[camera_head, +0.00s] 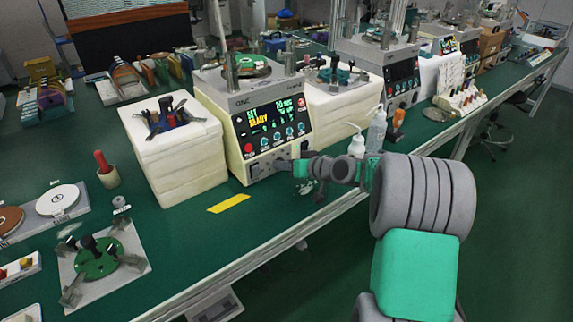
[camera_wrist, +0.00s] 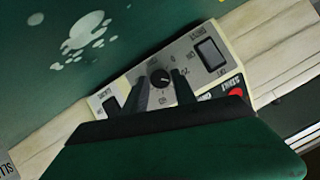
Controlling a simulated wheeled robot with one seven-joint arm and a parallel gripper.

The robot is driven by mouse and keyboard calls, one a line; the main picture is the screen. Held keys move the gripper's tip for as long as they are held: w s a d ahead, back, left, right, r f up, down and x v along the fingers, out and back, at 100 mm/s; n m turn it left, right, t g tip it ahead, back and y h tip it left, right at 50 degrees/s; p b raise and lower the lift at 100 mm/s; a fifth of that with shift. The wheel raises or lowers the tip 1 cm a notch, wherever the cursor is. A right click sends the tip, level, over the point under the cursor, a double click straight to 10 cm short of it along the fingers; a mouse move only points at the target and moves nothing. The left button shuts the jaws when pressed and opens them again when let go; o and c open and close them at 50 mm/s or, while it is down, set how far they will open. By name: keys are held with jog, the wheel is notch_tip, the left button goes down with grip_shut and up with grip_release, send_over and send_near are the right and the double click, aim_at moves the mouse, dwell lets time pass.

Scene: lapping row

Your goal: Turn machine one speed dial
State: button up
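Machine one (camera_head: 218,98) is a cream lapping machine on the green bench, with a lit display reading "SET READY". Its lower front panel also shows in the wrist view (camera_wrist: 196,62). The speed dial (camera_wrist: 160,77) is a round black knob with a light pointer mark, set on that panel. My gripper (camera_head: 284,165) is at the lower right front of the machine. In the wrist view its two dark fingers (camera_wrist: 160,86) are apart, one on each side of the dial in the picture. I cannot tell whether either touches it. The dial is not clear in the head view.
A rocker switch (camera_wrist: 210,53) and a red button (camera_wrist: 236,91) sit right of the dial. White bottles (camera_head: 357,142) stand close behind my wrist. A white block stack (camera_head: 180,165) stands left of the machine. A yellow strip (camera_head: 229,203) lies on clear bench in front.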

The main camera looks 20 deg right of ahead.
jog(key=o, duration=0.3)
jog(key=v, duration=0.7)
jog(key=shift+s+d+r, duration=0.2)
jog(key=shift+s, duration=0.1)
